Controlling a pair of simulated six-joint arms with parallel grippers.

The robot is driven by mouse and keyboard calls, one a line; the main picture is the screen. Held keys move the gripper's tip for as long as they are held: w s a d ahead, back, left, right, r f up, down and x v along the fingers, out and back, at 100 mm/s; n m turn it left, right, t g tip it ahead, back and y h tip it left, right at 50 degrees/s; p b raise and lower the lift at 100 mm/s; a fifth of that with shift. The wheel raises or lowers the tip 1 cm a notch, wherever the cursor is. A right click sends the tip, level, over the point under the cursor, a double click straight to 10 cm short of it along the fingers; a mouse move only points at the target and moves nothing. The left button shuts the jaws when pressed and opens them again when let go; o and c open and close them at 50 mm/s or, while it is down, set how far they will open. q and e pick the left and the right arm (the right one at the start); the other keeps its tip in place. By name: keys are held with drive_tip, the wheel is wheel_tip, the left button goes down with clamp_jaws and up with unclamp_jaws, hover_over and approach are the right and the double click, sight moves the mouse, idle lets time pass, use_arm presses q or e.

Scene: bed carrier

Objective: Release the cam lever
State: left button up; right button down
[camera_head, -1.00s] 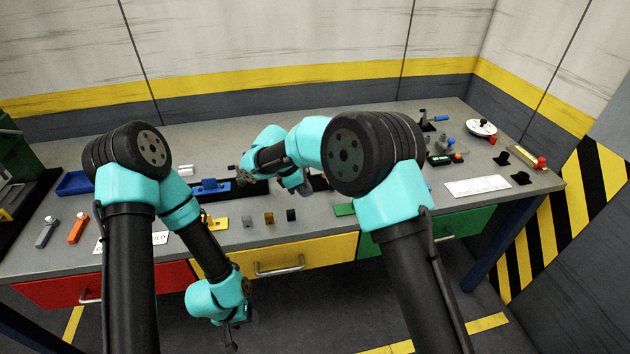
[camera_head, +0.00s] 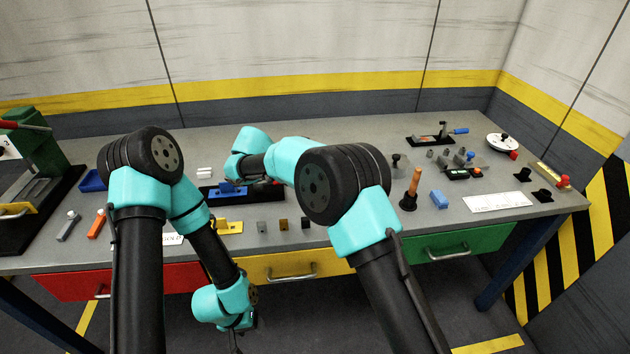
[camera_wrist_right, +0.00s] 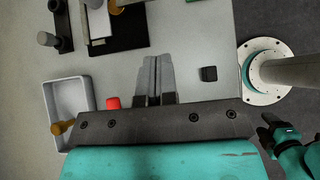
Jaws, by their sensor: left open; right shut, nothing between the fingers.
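A blue carrier (camera_head: 228,189) sits on a black bed left of the middle of the table. A small red piece (camera_wrist_right: 113,103) shows in the right wrist view, left of the fingers; it may be the cam lever's end, but I cannot tell. My right gripper (camera_wrist_right: 155,80) is shut with nothing between its fingers, above the table and apart from the red piece. In the head view my right arm hides much of this area. My left gripper (camera_head: 237,343) is open and empty, low in front of the table.
A grey tray (camera_wrist_right: 52,97) with an orange-brown part lies left of the fingers in the wrist view; a black block (camera_wrist_right: 208,73) is to their right. A blue-handled lever (camera_head: 459,131) stands back right. A green press (camera_head: 40,145) stands far left.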

drive_tip(key=x, duration=0.9)
drive_tip(key=shift+d+f, duration=0.2)
drive_tip(key=shift+d, duration=0.05)
drive_tip(key=shift+w+d+r, duration=0.1)
drive_tip(key=shift+w+d, duration=0.05)
drive_tip(key=shift+d, duration=0.45)
drive_tip(key=shift+w+d+r, duration=0.1)
drive_tip(key=shift+w+d, duration=0.1)
drive_tip(key=shift+d, duration=0.4)
drive_tip(key=shift+w+d, duration=0.15)
drive_tip(key=shift+d, duration=0.4)
